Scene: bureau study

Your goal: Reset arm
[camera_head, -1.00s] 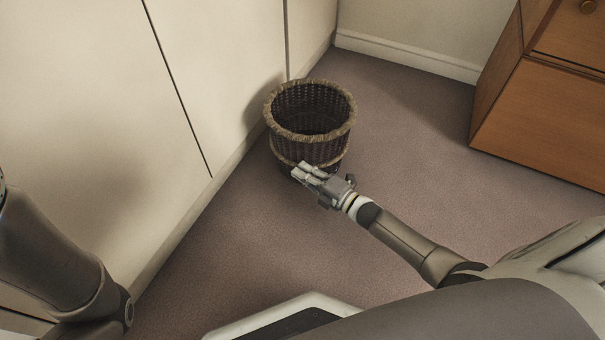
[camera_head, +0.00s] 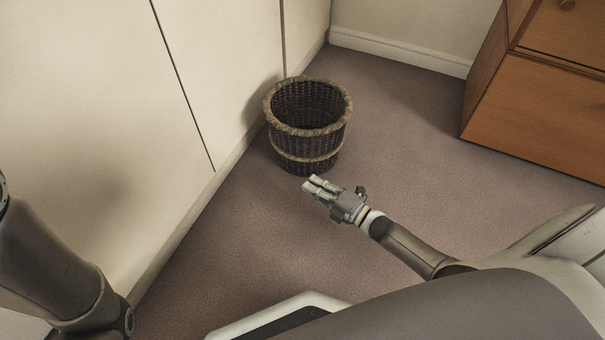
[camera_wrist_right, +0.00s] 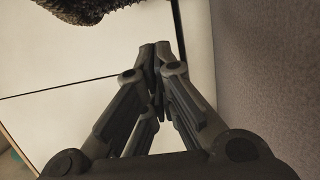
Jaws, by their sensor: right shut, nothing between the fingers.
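My right gripper (camera_head: 312,185) is shut and empty in the head view, just in front of and below a dark wicker basket (camera_head: 306,148). A small gap of carpet shows between the fingertips and the basket. In the right wrist view the fingers (camera_wrist_right: 155,55) meet at their tips with nothing between them. Part of the basket (camera_wrist_right: 88,8) shows at the top of that view, beyond the fingertips. In the head view a part of my left arm shows at the left edge; its gripper is out of the picture.
The basket stands on carpet (camera_head: 400,130) beside a pale panelled wall (camera_head: 110,120). A wooden drawer cabinet (camera_head: 535,110) stands at the upper right. A white skirting board (camera_head: 400,53) runs along the back. Carpet between basket and cabinet is clear.

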